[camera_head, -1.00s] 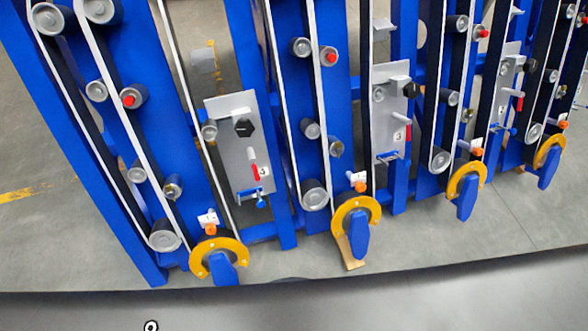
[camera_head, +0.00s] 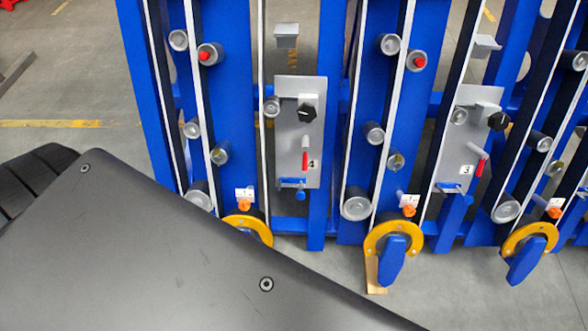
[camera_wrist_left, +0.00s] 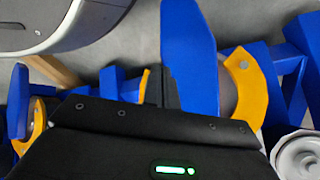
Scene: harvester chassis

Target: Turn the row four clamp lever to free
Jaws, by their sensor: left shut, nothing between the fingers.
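My left gripper is out of sight in the head view. In the left wrist view my left gripper (camera_wrist_left: 165,92) is shut and empty, close to a large blue lever (camera_wrist_left: 190,55) beside a yellow ring (camera_wrist_left: 248,88). I cannot tell whether they touch. My right gripper is not in view.
To the right stand the row three plate (camera_head: 469,150) and more yellow rings with blue levers (camera_head: 393,260). Blue frame posts (camera_head: 335,60), belts and rollers surround them. Bare floor (camera_head: 70,90) lies left of the frame.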

